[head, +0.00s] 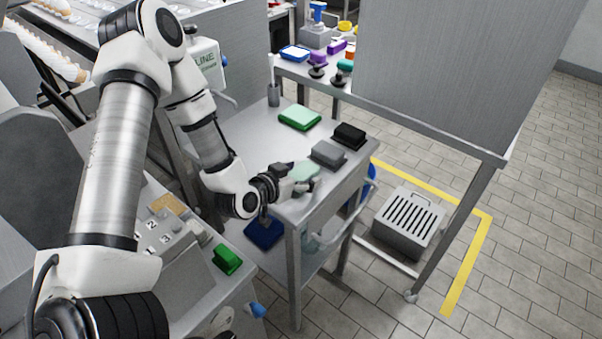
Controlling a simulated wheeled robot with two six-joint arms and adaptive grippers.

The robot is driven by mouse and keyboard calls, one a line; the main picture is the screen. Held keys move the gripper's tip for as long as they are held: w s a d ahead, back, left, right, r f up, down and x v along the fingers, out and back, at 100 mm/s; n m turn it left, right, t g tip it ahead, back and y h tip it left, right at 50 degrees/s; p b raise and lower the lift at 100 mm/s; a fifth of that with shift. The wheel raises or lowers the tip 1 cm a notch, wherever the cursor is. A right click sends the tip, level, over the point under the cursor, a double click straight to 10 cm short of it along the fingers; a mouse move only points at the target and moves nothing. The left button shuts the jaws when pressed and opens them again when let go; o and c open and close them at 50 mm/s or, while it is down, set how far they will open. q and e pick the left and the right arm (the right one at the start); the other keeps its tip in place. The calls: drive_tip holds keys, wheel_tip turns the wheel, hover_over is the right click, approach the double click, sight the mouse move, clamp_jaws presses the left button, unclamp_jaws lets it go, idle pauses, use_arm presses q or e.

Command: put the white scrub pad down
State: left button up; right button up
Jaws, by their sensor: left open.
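My left gripper (301,177) is open at the near end of the steel cart top, its fingers on either side of a pale, mint-tinted pad (304,174). The pad appears to lie flat on the cart, partly hidden by the fingers; I cannot tell whether they touch it. No plainly white pad shows, so this pale one may be the scrub pad. My right gripper is out of view.
On the cart top (272,134), a grey pad (328,153), a black pad (349,135) and a green pad (299,117) lie beyond the gripper. A blue item (264,233) is on the lower shelf. A slotted grey box (408,222) stands on the floor at right.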

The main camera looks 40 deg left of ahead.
use_arm(q)
drive_tip(key=p+v, duration=0.3)
drive_tip(key=v, duration=0.2)
drive_tip(key=p+v, duration=0.2)
drive_tip(key=shift+s+r+p, duration=0.1)
drive_tip(key=shift+r+p, duration=0.2)
drive_tip(key=shift+r, duration=0.05)
drive_tip(key=shift+s, duration=0.2)
drive_tip(key=shift+w+f, duration=0.1)
drive_tip(key=shift+f, duration=0.1)
drive_tip(key=shift+r, duration=0.1)
